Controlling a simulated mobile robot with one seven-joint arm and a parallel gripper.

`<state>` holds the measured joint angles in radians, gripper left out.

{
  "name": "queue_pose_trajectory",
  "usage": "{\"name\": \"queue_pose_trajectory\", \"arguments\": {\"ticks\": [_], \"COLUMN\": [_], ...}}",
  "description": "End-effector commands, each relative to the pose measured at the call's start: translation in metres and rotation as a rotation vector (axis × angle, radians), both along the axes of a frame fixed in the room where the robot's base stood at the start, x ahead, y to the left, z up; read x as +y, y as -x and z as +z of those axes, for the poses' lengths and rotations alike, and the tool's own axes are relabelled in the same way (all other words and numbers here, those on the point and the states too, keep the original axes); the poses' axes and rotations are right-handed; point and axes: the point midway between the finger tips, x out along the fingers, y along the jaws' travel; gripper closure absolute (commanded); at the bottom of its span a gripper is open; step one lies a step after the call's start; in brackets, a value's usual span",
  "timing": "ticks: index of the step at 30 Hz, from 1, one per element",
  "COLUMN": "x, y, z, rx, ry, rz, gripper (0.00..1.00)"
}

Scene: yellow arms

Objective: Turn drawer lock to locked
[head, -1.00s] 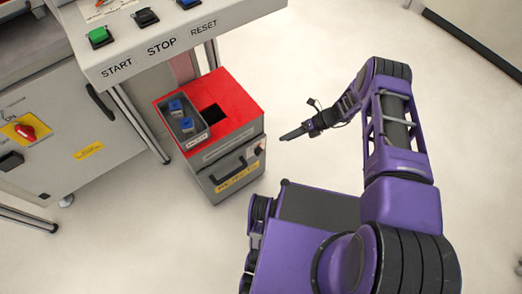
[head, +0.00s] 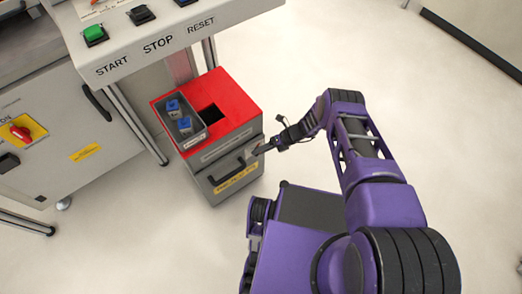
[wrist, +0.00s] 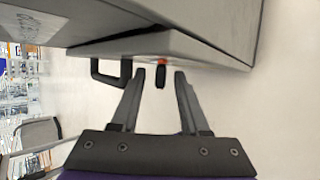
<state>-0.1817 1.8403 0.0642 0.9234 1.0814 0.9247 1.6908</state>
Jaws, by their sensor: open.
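The drawer lock is a small black key-like knob (wrist: 161,78) with an orange-red spot behind it, on the front of the grey cabinet (head: 223,190). In the wrist view the knob appears in the gap between my open fingertips, pointing toward my gripper, with space on both sides. I cannot tell how deep it lies between them. In the head view my gripper (head: 264,149) is at the cabinet's upper right front and covers the lock. The black drawer handle (wrist: 112,72) is left of the fingers in the wrist view.
The cabinet has a red top (head: 235,93) with a square hole. A grey bin (head: 188,137) with blue items stands on it. A machine with START, STOP and RESET buttons (head: 158,43) is at left. The floor (head: 350,60) to the right is clear.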

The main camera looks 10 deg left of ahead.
Motion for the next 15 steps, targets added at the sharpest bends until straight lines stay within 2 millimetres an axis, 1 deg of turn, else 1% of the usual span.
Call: {"name": "queue_pose_trajectory", "arguments": {"ticks": [2, 5, 9, 10, 15], "x": [-0.0001, -0.0002, -0.0002, -0.0002, -0.0003], "y": [0.0001, 0.0001, 0.0001, 0.0001, 0.0001], "z": [0.0, 0.0001, 0.0001, 0.0001, 0.0001], "rx": [0.0, 0.0, 0.0, 0.0, 0.0], "ry": [0.0, 0.0, 0.001, 0.001, 0.001], "rz": [0.0, 0.0, 0.001, 0.001, 0.001], "gripper": [0.55, 0.71, 0.96, 1.0, 1.0]}}
